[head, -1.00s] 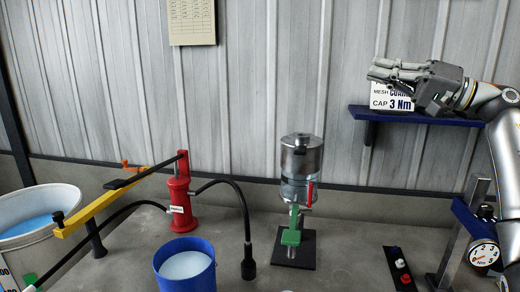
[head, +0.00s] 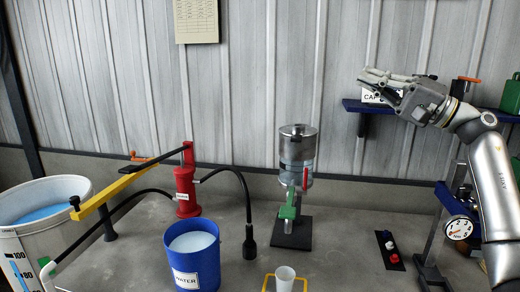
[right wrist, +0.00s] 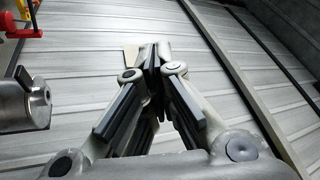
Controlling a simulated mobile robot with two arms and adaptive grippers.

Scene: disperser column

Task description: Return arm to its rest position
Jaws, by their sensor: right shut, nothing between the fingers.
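My right gripper (head: 366,81) is raised at the right of the head view, in front of the blue wall shelf (head: 425,110) and a white sign (head: 382,96), which it partly covers. Its fingers point left and are shut with nothing between them. In the right wrist view the fingertips (right wrist: 157,52) meet in front of the corrugated wall. The disperser column (head: 298,150), a clear and metal cylinder with a red lever and a green part below, stands upright on a black base, apart from the gripper. My left gripper is not in view.
A red hand pump (head: 186,190) with a yellow bar stands left. A blue water bucket (head: 192,262) and a white cup (head: 285,278) are in front. A large white tub (head: 40,230) is far left. A dial gauge (head: 459,229) and small black strip (head: 389,250) are right.

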